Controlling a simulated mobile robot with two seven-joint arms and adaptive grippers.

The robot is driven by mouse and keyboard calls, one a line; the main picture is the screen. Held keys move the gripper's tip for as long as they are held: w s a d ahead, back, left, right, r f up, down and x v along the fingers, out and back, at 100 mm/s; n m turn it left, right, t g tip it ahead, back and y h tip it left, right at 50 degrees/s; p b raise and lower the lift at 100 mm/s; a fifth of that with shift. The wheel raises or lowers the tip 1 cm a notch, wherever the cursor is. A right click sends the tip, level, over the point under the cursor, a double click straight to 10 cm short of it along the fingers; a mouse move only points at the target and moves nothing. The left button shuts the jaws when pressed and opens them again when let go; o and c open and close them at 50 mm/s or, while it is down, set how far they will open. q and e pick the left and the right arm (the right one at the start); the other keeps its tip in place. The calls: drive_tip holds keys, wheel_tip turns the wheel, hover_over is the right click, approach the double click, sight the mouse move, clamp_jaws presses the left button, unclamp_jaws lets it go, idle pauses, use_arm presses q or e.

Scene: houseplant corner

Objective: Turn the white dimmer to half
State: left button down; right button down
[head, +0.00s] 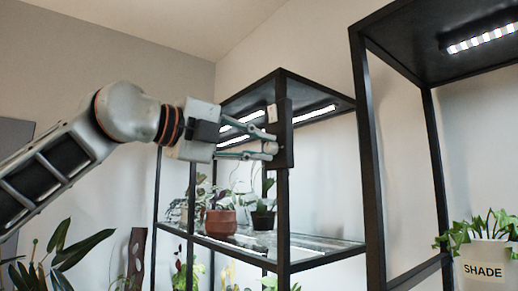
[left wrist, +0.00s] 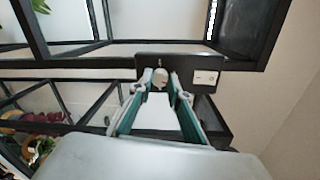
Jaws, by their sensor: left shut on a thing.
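The white dimmer is a round knob (head: 271,148) on a black panel (head: 285,134) fixed to the front post of the plant shelf. In the left wrist view the knob (left wrist: 160,76) sits between the fingertips, on the dark panel (left wrist: 180,62). My left gripper (head: 267,147) comes in from the left and is shut on the knob, with one finger above it and one below in the head view. The fingers hide part of the knob, and I cannot read its setting. My right gripper is not in view.
A white switch plate (left wrist: 206,77) is on the same panel, close to the knob. The black shelf holds a terracotta pot (head: 221,222) and lit strips. At right a second frame stands by a white pot (head: 484,262) labelled SHADE. Leaves (head: 62,250) rise below my arm.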

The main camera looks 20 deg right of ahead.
use_arm(q)
drive_tip(key=shift+n, duration=2.1)
drive_tip(key=c, duration=1.9)
unclamp_jaws()
drive_tip(key=shift+a, duration=0.15)
drive_tip(key=v, duration=1.1)
drive_tip(key=shift+a, duration=0.35)
drive_tip(key=shift+s, duration=0.1)
